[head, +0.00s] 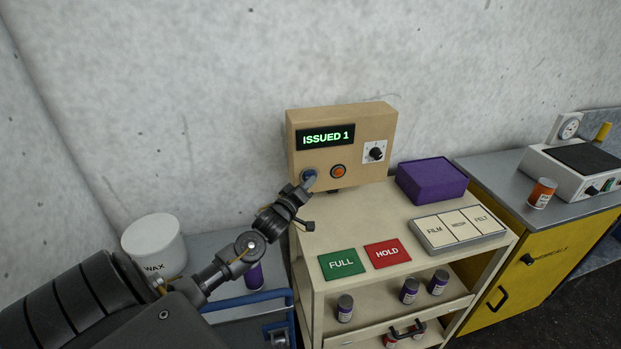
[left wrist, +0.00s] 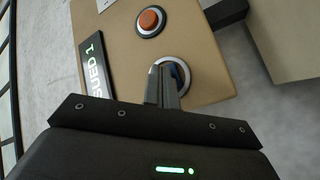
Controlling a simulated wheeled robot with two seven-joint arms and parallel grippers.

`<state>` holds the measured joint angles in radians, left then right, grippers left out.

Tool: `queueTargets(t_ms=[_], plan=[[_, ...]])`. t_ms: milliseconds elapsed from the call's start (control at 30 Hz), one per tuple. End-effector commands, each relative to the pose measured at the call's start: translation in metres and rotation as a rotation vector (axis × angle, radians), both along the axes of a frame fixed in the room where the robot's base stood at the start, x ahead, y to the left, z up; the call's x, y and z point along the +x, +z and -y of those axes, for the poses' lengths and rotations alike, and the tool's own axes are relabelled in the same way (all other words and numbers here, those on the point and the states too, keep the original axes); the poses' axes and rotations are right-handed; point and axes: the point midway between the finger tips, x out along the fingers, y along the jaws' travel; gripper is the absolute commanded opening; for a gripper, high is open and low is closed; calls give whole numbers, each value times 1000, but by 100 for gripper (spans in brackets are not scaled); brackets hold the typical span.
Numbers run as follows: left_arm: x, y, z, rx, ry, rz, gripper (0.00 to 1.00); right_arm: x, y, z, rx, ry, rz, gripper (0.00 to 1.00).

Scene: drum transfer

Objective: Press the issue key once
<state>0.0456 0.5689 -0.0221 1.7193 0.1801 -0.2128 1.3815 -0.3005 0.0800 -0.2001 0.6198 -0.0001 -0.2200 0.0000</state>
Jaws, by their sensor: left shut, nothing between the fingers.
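The tan control box (head: 365,125) stands at the back of the cream cart. Its display (head: 325,137) reads "ISSUED 1" in green. My right gripper is not in view.
Green FULL (head: 342,264) and red HOLD (head: 387,253) cards lie on the cart top, near a purple box (head: 431,181) and a FILM/MESH/FELT tray (head: 418,228). Small drums stand on the shelf below. A white wax tub (head: 154,244) is at left, a yellow cabinet (head: 535,255) at right.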

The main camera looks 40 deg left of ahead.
Motion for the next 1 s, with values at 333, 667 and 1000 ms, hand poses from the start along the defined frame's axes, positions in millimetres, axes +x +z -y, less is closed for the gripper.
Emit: queueTargets(t_ms=[333, 667, 1000], plan=[[-4, 0, 5, -1, 1, 1, 0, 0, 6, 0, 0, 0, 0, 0], [-16, 2, 23, -3, -1, -2, 0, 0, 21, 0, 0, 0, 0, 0], [-35, 2, 50, -2, 1, 0, 0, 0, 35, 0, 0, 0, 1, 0]])
